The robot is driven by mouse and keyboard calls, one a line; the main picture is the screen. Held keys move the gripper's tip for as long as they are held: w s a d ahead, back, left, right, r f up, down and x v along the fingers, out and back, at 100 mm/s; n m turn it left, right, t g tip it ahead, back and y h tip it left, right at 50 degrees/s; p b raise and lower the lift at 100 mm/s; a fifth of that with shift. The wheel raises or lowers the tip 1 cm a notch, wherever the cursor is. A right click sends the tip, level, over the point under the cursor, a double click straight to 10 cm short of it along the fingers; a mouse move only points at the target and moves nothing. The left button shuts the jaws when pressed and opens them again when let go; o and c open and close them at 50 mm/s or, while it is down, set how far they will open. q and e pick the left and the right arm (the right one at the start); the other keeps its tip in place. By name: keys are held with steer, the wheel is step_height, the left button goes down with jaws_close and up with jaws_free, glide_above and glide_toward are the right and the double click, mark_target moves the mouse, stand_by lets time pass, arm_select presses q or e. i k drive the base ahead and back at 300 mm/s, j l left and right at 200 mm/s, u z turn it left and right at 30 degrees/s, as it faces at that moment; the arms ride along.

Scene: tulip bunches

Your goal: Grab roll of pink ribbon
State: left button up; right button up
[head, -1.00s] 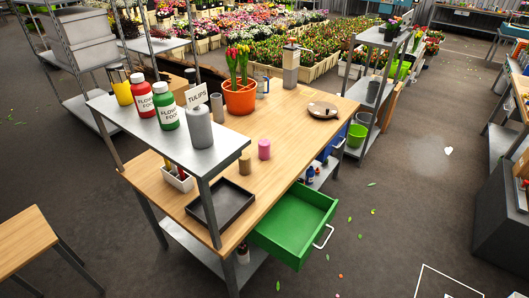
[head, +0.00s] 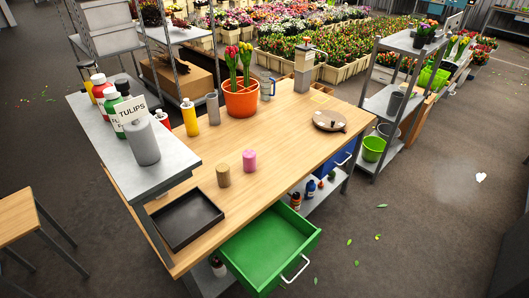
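A small pink roll (head: 249,161), which looks like the pink ribbon, stands upright on the wooden workbench (head: 285,140). Neither of my grippers shows in the head view, and nothing touches the pink roll.
A dark tray (head: 186,217) lies at the bench's near edge. An open green drawer (head: 268,242) juts out in front. A grey shelf (head: 104,138) with bottles overhangs the left side. Bench right of the roll is clear.

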mark_target(249, 155)
steer(key=i+l+u, duration=0.1)
steer(key=l, duration=0.25)
steer(key=i+l, duration=0.3)
steer(key=i+l+u, duration=0.15)
steer(key=l, duration=0.25)
steer(key=i+l+u, duration=0.1)
steer(key=i+l, duration=0.15)
steer(key=l, duration=0.15)
steer(key=i+l, duration=0.15)
steer(key=l, duration=0.25)
steer(key=i+l+u, duration=0.15)
steer(key=l, duration=0.25)
steer(key=i+l+u, duration=0.1)
steer(key=l, duration=0.3)
steer(key=i, duration=0.05)
